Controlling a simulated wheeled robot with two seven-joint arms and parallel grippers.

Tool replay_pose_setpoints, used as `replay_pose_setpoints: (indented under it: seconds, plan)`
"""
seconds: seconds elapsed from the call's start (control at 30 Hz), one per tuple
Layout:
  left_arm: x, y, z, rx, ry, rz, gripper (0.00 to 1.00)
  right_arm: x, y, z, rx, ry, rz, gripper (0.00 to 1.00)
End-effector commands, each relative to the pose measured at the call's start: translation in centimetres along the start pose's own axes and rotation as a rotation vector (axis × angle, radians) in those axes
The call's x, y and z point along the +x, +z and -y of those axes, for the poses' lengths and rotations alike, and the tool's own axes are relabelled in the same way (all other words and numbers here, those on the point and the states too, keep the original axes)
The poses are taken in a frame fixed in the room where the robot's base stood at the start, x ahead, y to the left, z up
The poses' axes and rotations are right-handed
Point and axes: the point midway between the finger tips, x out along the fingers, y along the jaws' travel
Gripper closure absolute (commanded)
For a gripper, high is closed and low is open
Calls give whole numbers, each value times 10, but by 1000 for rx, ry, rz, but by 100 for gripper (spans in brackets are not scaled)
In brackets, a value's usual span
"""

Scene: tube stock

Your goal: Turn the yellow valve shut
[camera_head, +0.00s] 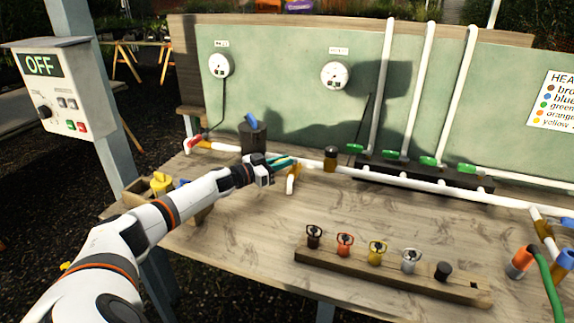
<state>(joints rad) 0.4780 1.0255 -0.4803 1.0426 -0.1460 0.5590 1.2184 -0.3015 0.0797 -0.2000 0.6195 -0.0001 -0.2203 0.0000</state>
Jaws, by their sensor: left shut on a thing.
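My left gripper (278,163) reaches in from the left over the workbench and is at the white pipe run, just above a brown-orange pipe elbow (292,182). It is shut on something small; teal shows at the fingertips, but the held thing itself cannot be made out. No yellow handle shows clearly on the pipe. A yellow-topped piece (160,183) stands in a wooden box at the left edge of the bench. Another yellow piece (377,252) sits in the wooden rack. My right gripper is not in view.
The wooden rack (455,288) holds several coloured pieces at the front. Green handles (428,161) line the pipes at the back. A dark cylinder (253,138) with a blue top stands behind my gripper. A control box (62,85) reads OFF. The bench's middle is bare.

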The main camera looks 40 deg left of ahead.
Motion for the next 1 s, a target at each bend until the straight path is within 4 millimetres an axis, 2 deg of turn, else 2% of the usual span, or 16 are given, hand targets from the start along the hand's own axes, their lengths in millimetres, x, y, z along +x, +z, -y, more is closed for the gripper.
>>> replay_pose_setpoints:
  seconds: [0.43, 0.47, 0.57, 0.6, 0.87, 1.0]
  plan:
    - [0, -1, 0, 1, -11, -2, 100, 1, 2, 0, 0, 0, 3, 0]
    - [0, -1, 0, 1, -11, -2, 80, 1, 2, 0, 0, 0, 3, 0]
    - [0, -1, 0, 1, -11, -1, 64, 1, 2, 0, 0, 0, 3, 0]
    - [0, 0, 0, 1, -11, -1, 62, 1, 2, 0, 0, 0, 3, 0]
    - [0, 1, 0, 1, -11, -1, 62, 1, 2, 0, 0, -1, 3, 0]
    - [0, 14, -1, 3, -10, 0, 62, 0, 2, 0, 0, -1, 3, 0]
